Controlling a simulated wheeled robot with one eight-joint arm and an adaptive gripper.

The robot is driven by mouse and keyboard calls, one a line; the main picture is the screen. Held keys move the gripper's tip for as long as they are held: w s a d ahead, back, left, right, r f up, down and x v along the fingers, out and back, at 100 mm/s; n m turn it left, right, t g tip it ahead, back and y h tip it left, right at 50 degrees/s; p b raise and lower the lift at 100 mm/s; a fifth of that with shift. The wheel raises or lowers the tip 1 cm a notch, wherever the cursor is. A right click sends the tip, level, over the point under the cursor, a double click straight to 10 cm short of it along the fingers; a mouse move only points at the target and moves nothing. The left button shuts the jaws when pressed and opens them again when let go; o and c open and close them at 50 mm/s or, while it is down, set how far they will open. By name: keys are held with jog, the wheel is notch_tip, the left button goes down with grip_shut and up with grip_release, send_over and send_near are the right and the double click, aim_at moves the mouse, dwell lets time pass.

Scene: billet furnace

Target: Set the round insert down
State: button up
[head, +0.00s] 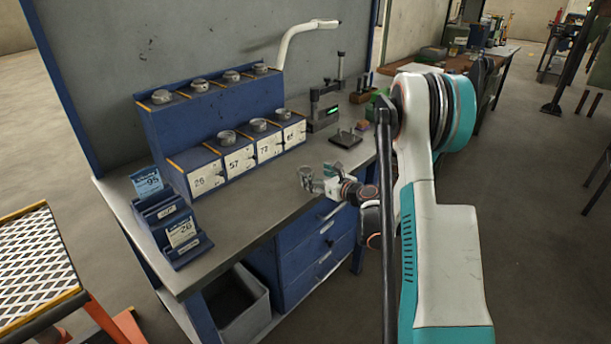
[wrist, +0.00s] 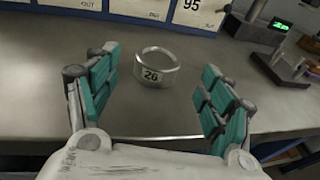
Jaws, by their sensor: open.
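The round insert (wrist: 157,70) is a metal ring with a white label reading 26. It appears to rest upright on the grey bench top (wrist: 50,80), between and just beyond my spread fingers in the wrist view. In the head view the insert (head: 305,174) shows small near the bench's front edge. My gripper (head: 318,182) is open, with its teal finger pads apart on either side of the insert. In the wrist view a gap shows between the insert and each finger.
A blue stepped rack (head: 220,115) with several round inserts and numbered labels stands behind. A card holder (head: 180,232) is at the left end. A gauge stand (head: 325,108) with a green display and a small dark plate (head: 345,138) are at the right. Bench between is clear.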

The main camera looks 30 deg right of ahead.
aim_at(310, 173)
jog(key=b+x, duration=0.2)
jog(key=x, duration=0.2)
jog(key=shift+w+a+f, duration=0.1)
jog(key=shift+a+f, duration=0.05)
jog(key=shift+w, duration=0.4)
grip_shut()
